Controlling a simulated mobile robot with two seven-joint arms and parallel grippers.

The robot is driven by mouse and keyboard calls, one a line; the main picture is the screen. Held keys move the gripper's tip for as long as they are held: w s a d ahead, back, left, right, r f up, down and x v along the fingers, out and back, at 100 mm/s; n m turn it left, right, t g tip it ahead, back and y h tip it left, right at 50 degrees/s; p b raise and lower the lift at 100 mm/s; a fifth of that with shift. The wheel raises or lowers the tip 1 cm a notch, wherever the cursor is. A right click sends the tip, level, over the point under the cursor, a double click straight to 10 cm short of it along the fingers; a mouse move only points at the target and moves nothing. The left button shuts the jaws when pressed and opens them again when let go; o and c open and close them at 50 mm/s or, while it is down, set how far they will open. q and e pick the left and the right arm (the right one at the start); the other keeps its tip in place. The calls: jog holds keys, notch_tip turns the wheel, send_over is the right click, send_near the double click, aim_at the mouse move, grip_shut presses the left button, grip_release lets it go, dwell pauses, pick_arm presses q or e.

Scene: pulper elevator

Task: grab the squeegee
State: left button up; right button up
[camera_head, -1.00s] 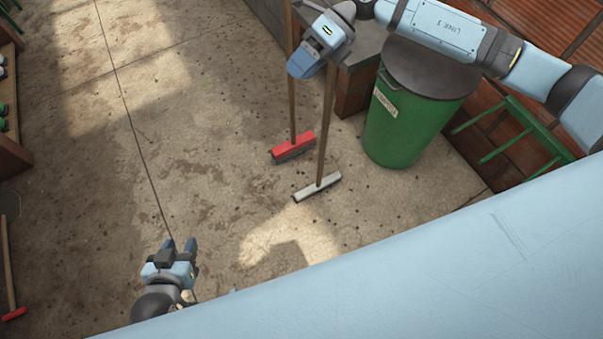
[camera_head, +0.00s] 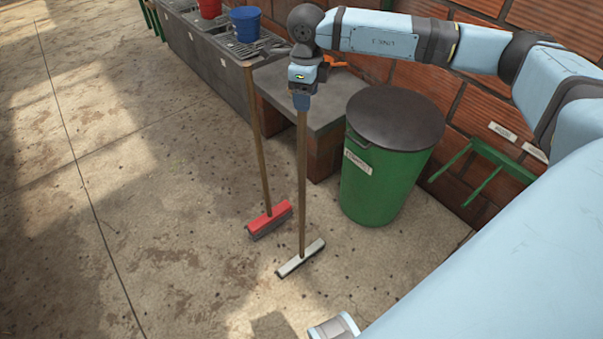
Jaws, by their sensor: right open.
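The squeegee stands upright in the middle of the view, with its pale head (camera_head: 301,258) on the concrete floor and its wooden handle (camera_head: 302,190) rising from it. My right gripper (camera_head: 302,103) is open at the top of this handle, with its fingers pointing down. The gripper hides the handle's upper end, and I cannot tell whether the fingers touch it.
A red-headed broom (camera_head: 269,220) leans just left of the squeegee. A green lidded bin (camera_head: 376,180) stands to the right, by a grey counter (camera_head: 325,105). Red and blue buckets (camera_head: 245,24) stand on the sinks behind. Open floor lies left.

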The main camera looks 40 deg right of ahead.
aim_at(302, 113)
jog(key=shift+w+a+f, duration=0.1)
jog(key=shift+f, duration=0.9)
jog(key=shift+w+a+f, duration=0.15)
jog(key=shift+f, duration=0.9)
jog(key=shift+w+a+f, duration=0.1)
jog(key=shift+f, duration=0.9)
grip_shut()
jog(key=shift+r, duration=0.1)
